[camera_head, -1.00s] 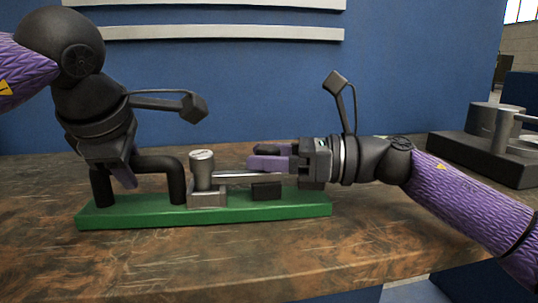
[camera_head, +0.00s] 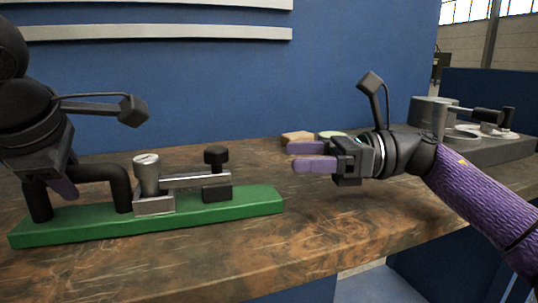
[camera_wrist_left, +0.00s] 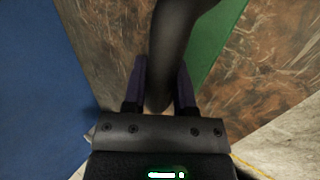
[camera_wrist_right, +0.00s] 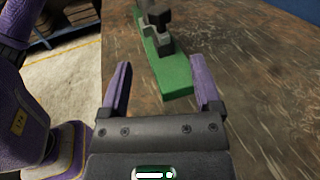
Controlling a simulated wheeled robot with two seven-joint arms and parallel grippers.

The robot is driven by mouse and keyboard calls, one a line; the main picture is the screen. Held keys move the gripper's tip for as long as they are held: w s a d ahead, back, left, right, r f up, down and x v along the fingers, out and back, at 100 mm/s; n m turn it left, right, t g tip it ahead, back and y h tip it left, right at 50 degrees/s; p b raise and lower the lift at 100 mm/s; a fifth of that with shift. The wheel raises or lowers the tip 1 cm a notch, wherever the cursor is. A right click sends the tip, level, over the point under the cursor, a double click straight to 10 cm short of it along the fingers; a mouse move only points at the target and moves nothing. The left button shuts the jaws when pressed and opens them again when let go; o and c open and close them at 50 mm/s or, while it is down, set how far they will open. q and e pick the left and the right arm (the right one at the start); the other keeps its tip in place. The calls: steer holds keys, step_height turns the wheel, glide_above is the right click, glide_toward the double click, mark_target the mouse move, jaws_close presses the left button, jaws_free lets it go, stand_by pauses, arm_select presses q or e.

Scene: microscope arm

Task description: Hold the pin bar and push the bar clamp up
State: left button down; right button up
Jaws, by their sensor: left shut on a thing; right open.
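A green base (camera_head: 235,205) on the table carries a black bent bar, which I take as the pin bar (camera_head: 100,172), at its left. My left gripper (camera_head: 60,185) is shut on this bar near its left end; the bar also shows between the fingers in the left wrist view (camera_wrist_left: 172,45). A steel post (camera_head: 147,175) stands at mid base. A flat level metal bar, likely the bar clamp (camera_head: 195,179), runs right from it to a black knob (camera_head: 216,157) above a black block (camera_head: 217,191). My right gripper (camera_head: 292,157) is open and empty, right of the knob and apart from it.
Light-coloured round and flat pieces (camera_head: 298,138) lie behind the right gripper. A grey block with a cylinder and metal parts (camera_head: 470,145) stands at the table's right end. A blue wall (camera_head: 220,80) closes the back. The table (camera_head: 330,225) front right of the base is clear.

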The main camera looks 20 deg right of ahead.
arm_select(q)
steer(key=shift+c, duration=1.6)
jaws_free()
